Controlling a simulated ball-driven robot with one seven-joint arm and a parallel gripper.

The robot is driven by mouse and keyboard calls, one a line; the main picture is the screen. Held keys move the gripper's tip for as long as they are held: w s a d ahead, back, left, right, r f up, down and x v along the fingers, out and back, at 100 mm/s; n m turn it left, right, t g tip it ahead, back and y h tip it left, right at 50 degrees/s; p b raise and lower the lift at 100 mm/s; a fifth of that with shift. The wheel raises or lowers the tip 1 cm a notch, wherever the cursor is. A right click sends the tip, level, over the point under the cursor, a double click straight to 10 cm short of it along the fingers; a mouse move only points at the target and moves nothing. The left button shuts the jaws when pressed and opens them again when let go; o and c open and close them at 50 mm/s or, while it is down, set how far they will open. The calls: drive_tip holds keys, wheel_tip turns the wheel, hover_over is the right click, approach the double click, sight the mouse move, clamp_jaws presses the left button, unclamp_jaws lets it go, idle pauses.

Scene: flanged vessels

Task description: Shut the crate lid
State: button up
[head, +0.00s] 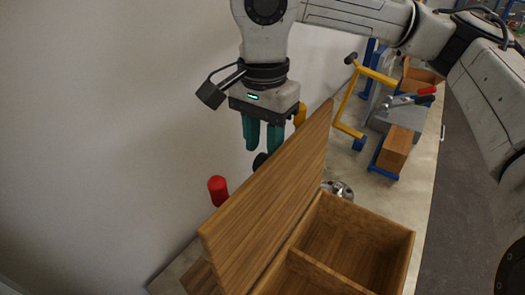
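The wooden crate (397,234) stands at the bottom right of the head view, with a divider inside and its visible compartments empty. Its wooden lid (272,205) is raised along the crate's left side, tilted steeply and leaning a little to the left. My gripper (263,148) hangs above and behind the lid, on its left side, with its teal fingers pointing down. A narrow gap shows between the fingers and I see nothing held there. The gripper appears apart from the lid, though the depth between them is hard to judge.
A red-topped object (217,188) stands left of the lid, close to the wall. A metal flanged part (338,188) lies behind the crate. A yellow frame (347,100), a wooden block (394,150) in a blue holder and a red-handled tool (426,91) stand farther back.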

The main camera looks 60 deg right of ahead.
sight(263, 156)
drive_tip(key=shift+f+p, duration=0.3)
drive_tip(key=shift+f, duration=1.65)
drive_tip(key=shift+c, duration=0.2)
clamp_jaws()
